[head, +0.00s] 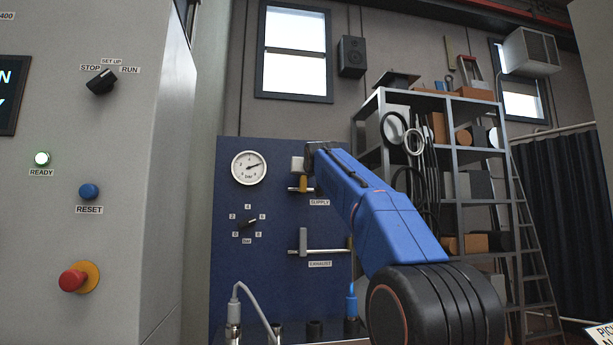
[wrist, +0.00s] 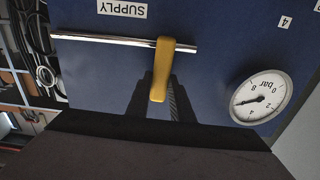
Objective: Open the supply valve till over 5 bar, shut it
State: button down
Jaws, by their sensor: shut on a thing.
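The yellow supply valve handle (head: 303,184) stands upright, crosswise to its horizontal pipe, above the SUPPLY label (head: 320,202) on the blue panel. My gripper (head: 301,174) is at the handle's upper end and shut on it. In the wrist view, which is upside down, the yellow handle (wrist: 161,72) lies across the shiny pipe (wrist: 100,39), with its free end between my dark fingers (wrist: 160,92). The round pressure gauge (head: 249,168) has its needle pointing right and slightly up, near 6 bar. The gauge (wrist: 262,97) reads about the same in the wrist view.
The exhaust valve's grey handle (head: 303,241) stands crosswise to its pipe below. A pressure knob (head: 247,223) is left of it, its pointer towards 6. Hoses rise at the panel's foot. A machine cabinet (head: 155,200) stands left; a loaded shelf (head: 430,95) stands right.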

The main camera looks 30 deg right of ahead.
jog(key=shift+w+f+n, duration=0.1)
jog(key=shift+n, duration=0.2)
jog(key=c, duration=1.6)
grip_release()
jog(key=shift+a, duration=0.1)
jog(key=shift+o, duration=0.2)
jog(key=v, duration=1.7)
jog(key=shift+s, duration=0.25)
